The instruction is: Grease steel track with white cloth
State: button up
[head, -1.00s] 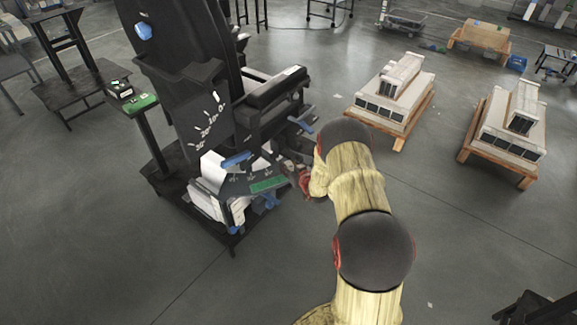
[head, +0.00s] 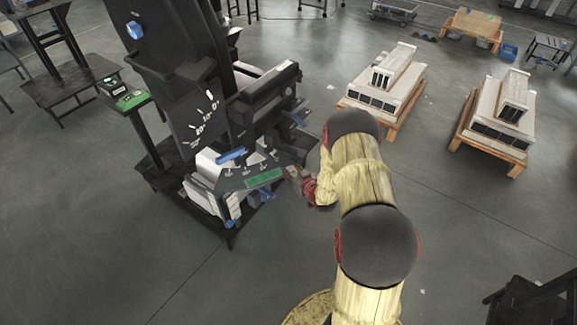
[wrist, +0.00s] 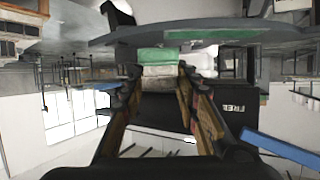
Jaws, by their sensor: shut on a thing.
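My gripper (head: 296,176) is at the right edge of a dark, sloping panel (head: 232,181) low on the black machine. In the wrist view my gripper (wrist: 157,80) has its fingers on both sides of a pale, folded-looking piece (wrist: 158,72), green at its top and whitish below. It is probably the white cloth, and the fingers are shut on it. The panel's grey edge (wrist: 120,38) with its green strip (wrist: 205,34) crosses the wrist view just beyond the fingertips. Touch between cloth and panel cannot be told. I cannot pick out the steel track with certainty.
The tall black machine (head: 170,50) stands on the left, with blue parts (head: 231,155) around the panel. A stand with a green-topped box (head: 130,99) is beside it. Loaded wooden pallets (head: 392,122) stand at the right. The floor between is open.

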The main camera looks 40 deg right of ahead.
jog(key=shift+s+a+r+p, duration=0.15)
jog(key=shift+s+p, duration=0.1)
jog(key=shift+s, duration=0.7)
jog(key=shift+s+a+r+p, duration=0.1)
jog(key=shift+s+p, duration=0.15)
jog(key=shift+s, duration=0.7)
jog(key=shift+s+a+r+p, duration=0.15)
jog(key=shift+s+p, duration=0.1)
jog(key=shift+s, duration=0.7)
jog(key=shift+d, duration=0.2)
jog(key=s+a+r, duration=0.1)
jog(key=a+r, duration=0.1)
jog(key=a, duration=0.7)
jog(key=s+a+r+n+y, duration=0.1)
jog(key=a+r, duration=0.2)
jog(key=a, duration=0.6)
jog(key=s+a+r, duration=0.1)
jog(key=a+r, duration=0.2)
jog(key=a, duration=0.7)
jog(key=shift+s+r+n+y+p, duration=0.25)
jog(key=shift+s+n+y+p, duration=0.05)
jog(key=shift+y+p, duration=0.1)
jog(key=shift+f, duration=0.1)
